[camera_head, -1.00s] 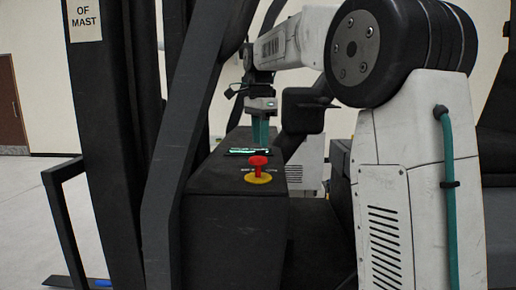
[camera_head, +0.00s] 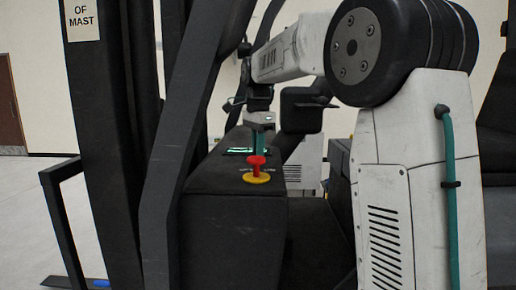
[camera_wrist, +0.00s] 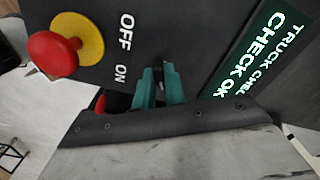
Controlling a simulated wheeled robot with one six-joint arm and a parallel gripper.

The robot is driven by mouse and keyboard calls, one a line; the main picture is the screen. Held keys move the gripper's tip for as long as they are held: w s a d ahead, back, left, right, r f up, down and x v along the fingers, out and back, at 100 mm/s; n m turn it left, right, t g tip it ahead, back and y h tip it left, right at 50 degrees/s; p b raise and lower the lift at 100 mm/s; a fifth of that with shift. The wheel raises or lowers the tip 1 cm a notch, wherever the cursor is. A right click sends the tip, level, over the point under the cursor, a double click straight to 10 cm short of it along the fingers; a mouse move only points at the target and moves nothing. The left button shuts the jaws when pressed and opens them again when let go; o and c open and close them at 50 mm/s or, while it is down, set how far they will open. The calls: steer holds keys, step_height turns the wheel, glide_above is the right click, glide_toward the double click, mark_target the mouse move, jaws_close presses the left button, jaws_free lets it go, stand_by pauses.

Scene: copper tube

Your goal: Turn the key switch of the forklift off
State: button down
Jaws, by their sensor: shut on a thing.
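My gripper (camera_head: 258,150) reaches down with teal fingers to the top of the forklift's black console (camera_head: 230,245), just behind the red button. In the wrist view my gripper (camera_wrist: 160,78) has its fingers close together around a small dark piece, the key switch (camera_wrist: 159,76), which is mostly hidden by them. The white OFF label (camera_wrist: 126,32) and ON label (camera_wrist: 121,73) are printed beside it. The key's exact angle cannot be told.
A red emergency button (camera_head: 257,161) on a yellow base stands close to the fingers. A lit display reading CHECK OK (camera_wrist: 238,75) lies on the other side. A black mast post (camera_head: 105,150) and a slanted bar (camera_head: 190,130) stand at left.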

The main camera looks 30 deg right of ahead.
steer(key=n, duration=1.1)
steer(key=shift+r+n, duration=0.1)
steer(key=shift+n, duration=0.2)
stand_by(0.7)
steer(key=c, duration=1.5)
jaws_free()
steer(key=shift+o, duration=0.2)
step_height(320, 180, up, 8)
steer(key=shift+f, duration=0.15)
steer(key=shift+a, duration=0.1)
